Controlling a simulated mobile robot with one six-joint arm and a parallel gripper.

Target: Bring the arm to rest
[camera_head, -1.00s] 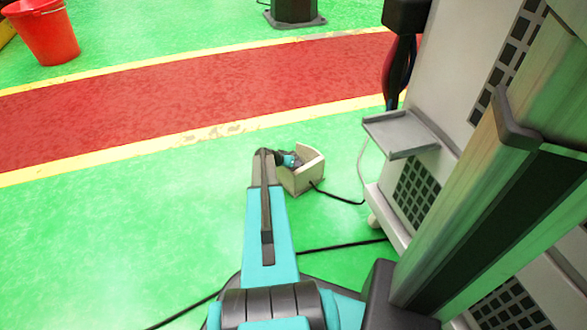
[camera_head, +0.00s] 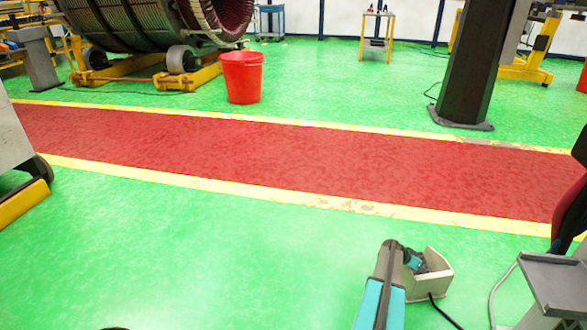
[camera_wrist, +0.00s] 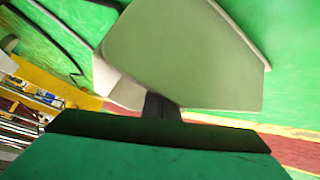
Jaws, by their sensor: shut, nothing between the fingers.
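My arm rises from the bottom right of the head view, with a teal link and a dark joint at its top. My gripper (camera_wrist: 161,106) shows in the wrist view as a short dark stub beyond a dark bar, shut with nothing visible in it. In the head view, the small teal-and-black end of the arm (camera_head: 415,262) is beside or within a pale open-topped box (camera_head: 437,274). I cannot tell whether they touch. Pale panels (camera_wrist: 195,55) fill the upper middle of the wrist view, right beyond the gripper.
A dark cable runs from the pale box. A grey shelf (camera_head: 556,288) stands to its right. A red bucket (camera_head: 241,78), a large stator (camera_head: 140,30) on yellow supports and a dark column (camera_head: 478,75) stand farther back. Green floor left of the arm is clear.

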